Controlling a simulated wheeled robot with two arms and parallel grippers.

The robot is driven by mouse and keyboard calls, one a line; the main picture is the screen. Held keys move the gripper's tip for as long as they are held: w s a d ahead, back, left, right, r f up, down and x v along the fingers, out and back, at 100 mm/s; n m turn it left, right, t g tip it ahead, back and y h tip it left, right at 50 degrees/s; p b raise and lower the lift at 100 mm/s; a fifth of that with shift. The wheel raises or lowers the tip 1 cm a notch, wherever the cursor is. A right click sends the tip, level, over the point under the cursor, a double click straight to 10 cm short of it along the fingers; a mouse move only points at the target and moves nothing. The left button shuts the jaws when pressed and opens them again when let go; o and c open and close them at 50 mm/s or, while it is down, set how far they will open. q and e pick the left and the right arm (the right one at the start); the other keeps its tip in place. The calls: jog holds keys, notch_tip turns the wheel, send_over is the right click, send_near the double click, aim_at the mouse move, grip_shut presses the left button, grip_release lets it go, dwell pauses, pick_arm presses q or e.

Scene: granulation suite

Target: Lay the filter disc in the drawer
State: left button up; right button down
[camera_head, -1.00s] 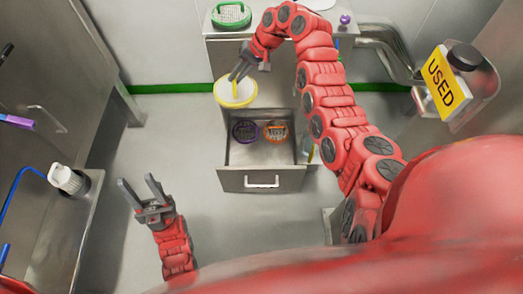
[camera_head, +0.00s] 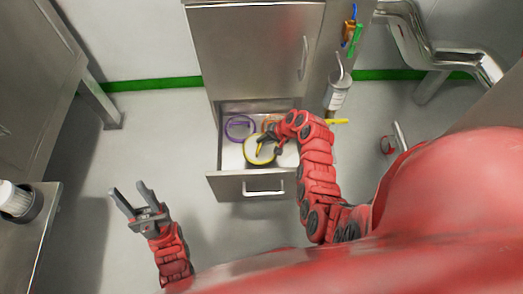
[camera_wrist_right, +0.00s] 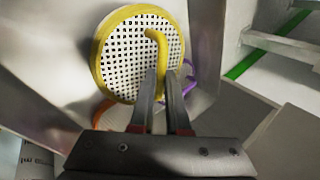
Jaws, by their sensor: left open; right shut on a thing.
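The filter disc is a round perforated plate with a yellow rim (camera_head: 249,161) and a bent yellow handle; it also shows large in the wrist view (camera_wrist_right: 112,55). My right gripper (camera_head: 268,136) is shut on the handle; its fingers (camera_wrist_right: 162,84) also show in the wrist view. The disc is over or inside the open drawer (camera_head: 227,186), toward its front. I cannot tell whether it touches the bottom. A purple-rimmed disc (camera_head: 239,128) and a partly hidden orange one (camera_head: 268,122) lie behind it. My left gripper (camera_head: 128,192) is open and empty, left of the drawer.
The steel cabinet (camera_head: 255,50) rises behind the drawer. A bottle (camera_head: 338,95) hangs at the cabinet's right side. A white ribbed cap (camera_head: 15,198) stands on the left bench. The floor (camera_head: 140,140) between left bench and drawer is clear.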

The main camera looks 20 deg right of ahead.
aim_at(266, 148)
notch_tip(266, 148, down, 7)
jog(key=shift+r+b, duration=0.1)
jog(key=shift+b, duration=0.95)
jog(key=c, duration=0.9)
grip_release()
jog(key=shift+s+d+r+p, duration=0.2)
jog(key=shift+r+p, duration=0.1)
jog(key=shift+r, duration=0.25)
jog(key=p+v, duration=0.3)
jog(key=v, duration=0.8)
jog(key=shift+f, duration=0.1)
